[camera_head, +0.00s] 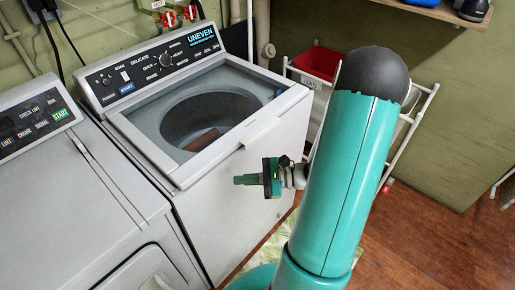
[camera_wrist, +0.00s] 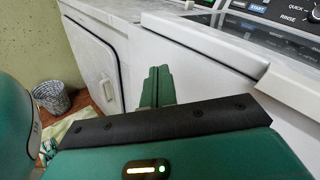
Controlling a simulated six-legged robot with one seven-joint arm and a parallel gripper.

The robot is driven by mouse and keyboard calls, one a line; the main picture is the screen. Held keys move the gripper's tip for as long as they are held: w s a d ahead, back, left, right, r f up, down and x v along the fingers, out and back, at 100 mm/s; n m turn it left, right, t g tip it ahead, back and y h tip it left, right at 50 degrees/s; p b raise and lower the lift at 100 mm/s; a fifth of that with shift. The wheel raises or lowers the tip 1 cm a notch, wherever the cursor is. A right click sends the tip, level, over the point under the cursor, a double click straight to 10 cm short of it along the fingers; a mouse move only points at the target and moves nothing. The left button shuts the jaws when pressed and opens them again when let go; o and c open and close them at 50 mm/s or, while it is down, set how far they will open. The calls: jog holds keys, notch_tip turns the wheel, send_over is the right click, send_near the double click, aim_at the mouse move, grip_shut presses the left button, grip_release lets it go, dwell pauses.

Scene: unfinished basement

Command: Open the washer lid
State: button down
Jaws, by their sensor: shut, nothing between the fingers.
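The white top-loading washer (camera_head: 245,180) stands at the centre of the head view. Its lid (camera_head: 155,155) looks shut, with a grey frame and a see-through pane. The dark drum and a brown item show through the pane. A pale handle lip (camera_head: 260,133) juts from the lid's front edge; in the wrist view a pale lip (camera_wrist: 295,92) shows at the right. My gripper (camera_head: 240,180) is in front of the washer's front face, below and left of the handle, apart from it. Its green fingers (camera_wrist: 157,86) are together and empty.
A white dryer (camera_head: 75,200) stands against the washer's left side. A white rack (camera_head: 425,105) with a red bin (camera_head: 318,62) is to the right. Wooden floor lies open at the right.

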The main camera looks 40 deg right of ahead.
jog(key=s+d+f+m+t+h, duration=0.3)
jog(key=d+f+m+t+h, duration=0.4)
jog(key=d+m+t+h, duration=0.45)
jog(key=shift+m+g+y, duration=0.55)
jog(key=shift+g, duration=0.2)
jog(key=x, duration=0.3)
jog(key=d+x, duration=0.1)
jog(key=x, duration=0.5)
jog(key=shift+d, duration=0.25)
jog(key=shift+w+r, duration=0.2)
jog(key=shift+r, duration=1.8)
jog(key=shift+r, duration=0.2)
